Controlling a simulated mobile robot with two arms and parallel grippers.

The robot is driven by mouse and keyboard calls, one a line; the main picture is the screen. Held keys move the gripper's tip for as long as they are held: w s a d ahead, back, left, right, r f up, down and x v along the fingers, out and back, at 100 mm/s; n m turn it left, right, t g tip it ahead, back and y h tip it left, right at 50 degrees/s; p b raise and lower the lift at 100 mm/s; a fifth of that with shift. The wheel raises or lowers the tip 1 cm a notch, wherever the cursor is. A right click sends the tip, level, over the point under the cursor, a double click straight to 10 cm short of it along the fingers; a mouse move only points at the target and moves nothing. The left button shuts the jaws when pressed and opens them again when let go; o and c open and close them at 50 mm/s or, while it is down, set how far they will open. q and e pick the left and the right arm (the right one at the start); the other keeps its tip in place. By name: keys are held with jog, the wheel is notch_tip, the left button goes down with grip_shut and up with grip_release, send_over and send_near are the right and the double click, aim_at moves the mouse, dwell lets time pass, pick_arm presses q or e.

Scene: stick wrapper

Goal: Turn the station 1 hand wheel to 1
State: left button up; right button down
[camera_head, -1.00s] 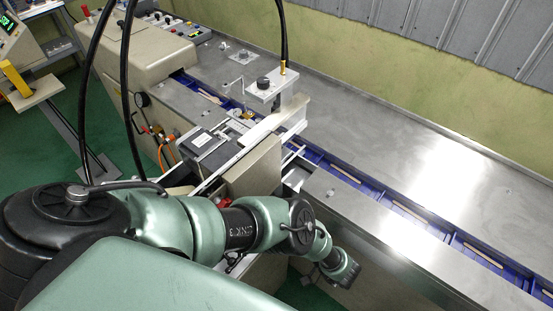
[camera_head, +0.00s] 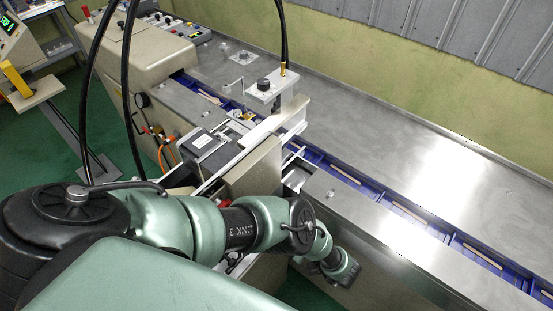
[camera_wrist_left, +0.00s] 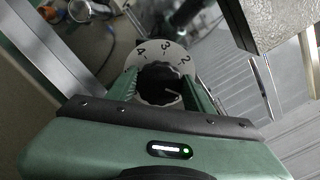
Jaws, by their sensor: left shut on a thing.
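The hand wheel is a dark, ridged knob (camera_wrist_left: 160,82) in front of a pale dial plate (camera_wrist_left: 152,54). The numerals 4, 3 and 2 show along the top of the plate. A light mark shows on the knob's right side; I cannot tell which number it points to. In the left wrist view my left gripper (camera_wrist_left: 160,78) has its two green fingers on either side of the knob, shut on it. In the head view my left arm reaches down to the machine's near side, and the hand wheel is hidden there. My right gripper is in neither view.
A long steel machine table (camera_head: 400,140) runs diagonally with a blue channel (camera_head: 340,174) holding wooden sticks. A grey motor box (camera_head: 205,146) and a raised bracket (camera_head: 268,92) stand above my arm. Black cables hang at the left.

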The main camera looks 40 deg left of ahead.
pick_arm(q)
jog(key=shift+w+a+r+m, duration=0.1)
jog(key=shift+a+r+m, duration=0.05)
jog(key=shift+m, duration=0.6)
jog(key=shift+w+a+r+m, duration=0.1)
jog(key=shift+m, duration=0.65)
jog(key=o, duration=1.4)
jog(key=shift+c, duration=0.2)
jog(key=shift+s+a+f, duration=0.1)
jog(key=shift+s+a, duration=0.05)
